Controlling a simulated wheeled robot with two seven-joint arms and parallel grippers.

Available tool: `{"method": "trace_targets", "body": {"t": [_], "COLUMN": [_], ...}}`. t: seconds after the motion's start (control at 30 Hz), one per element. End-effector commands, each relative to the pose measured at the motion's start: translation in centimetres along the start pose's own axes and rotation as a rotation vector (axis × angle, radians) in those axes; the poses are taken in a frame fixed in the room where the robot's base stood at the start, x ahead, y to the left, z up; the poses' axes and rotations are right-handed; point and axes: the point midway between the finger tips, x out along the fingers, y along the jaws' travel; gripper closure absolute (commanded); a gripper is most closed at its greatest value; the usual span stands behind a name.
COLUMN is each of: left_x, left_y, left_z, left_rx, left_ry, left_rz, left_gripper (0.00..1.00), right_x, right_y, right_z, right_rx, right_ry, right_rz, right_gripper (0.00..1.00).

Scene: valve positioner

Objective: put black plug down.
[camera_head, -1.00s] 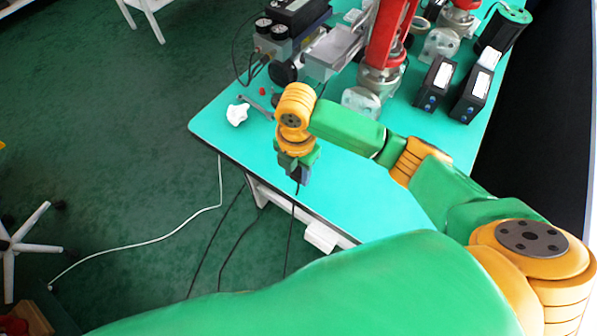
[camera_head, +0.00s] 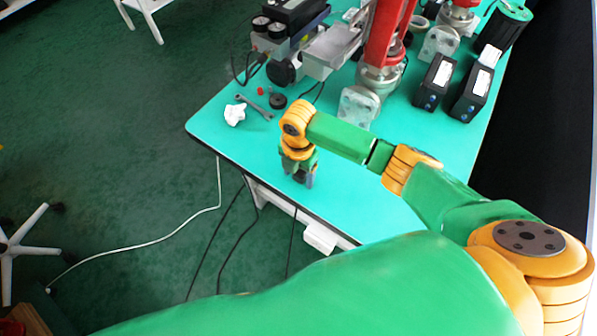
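My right gripper (camera_head: 303,179) points down over the front left part of the green table (camera_head: 350,200). Its dark fingertips are small and close to the table top. I cannot tell whether they are apart or shut on something. I cannot make out the black plug; if it is at the fingertips, the gripper hides it or it blends with the dark fingers. A thin black cable (camera_head: 291,240) hangs below the table's front edge, under the gripper. My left gripper is not in view.
A white knob-like piece (camera_head: 235,114), a wrench (camera_head: 254,106) and a dark round part (camera_head: 278,101) lie behind the gripper. A red valve assembly (camera_head: 385,45) and black boxes (camera_head: 435,82) stand farther back. The table's left front corner is clear.

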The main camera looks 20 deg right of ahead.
Motion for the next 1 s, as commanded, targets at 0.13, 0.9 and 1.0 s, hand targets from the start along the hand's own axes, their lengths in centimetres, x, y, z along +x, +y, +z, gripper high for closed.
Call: {"method": "trace_targets", "body": {"t": [0.13, 0.9, 1.0], "left_x": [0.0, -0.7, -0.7], "left_y": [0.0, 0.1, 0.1], "left_z": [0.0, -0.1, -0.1], "left_rx": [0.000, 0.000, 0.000], "left_ry": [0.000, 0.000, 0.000], "left_rz": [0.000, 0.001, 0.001], "left_gripper": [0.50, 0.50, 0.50], "right_x": [0.0, -12.4, -12.4], "right_y": [0.0, 0.0, 0.0], "right_z": [0.0, 0.0, 0.0], "right_rx": [0.000, 0.000, 0.000], "right_ry": [0.000, 0.001, 0.001], "right_rz": [0.000, 0.000, 0.000], "right_gripper": [0.28, 0.28, 0.28]}}
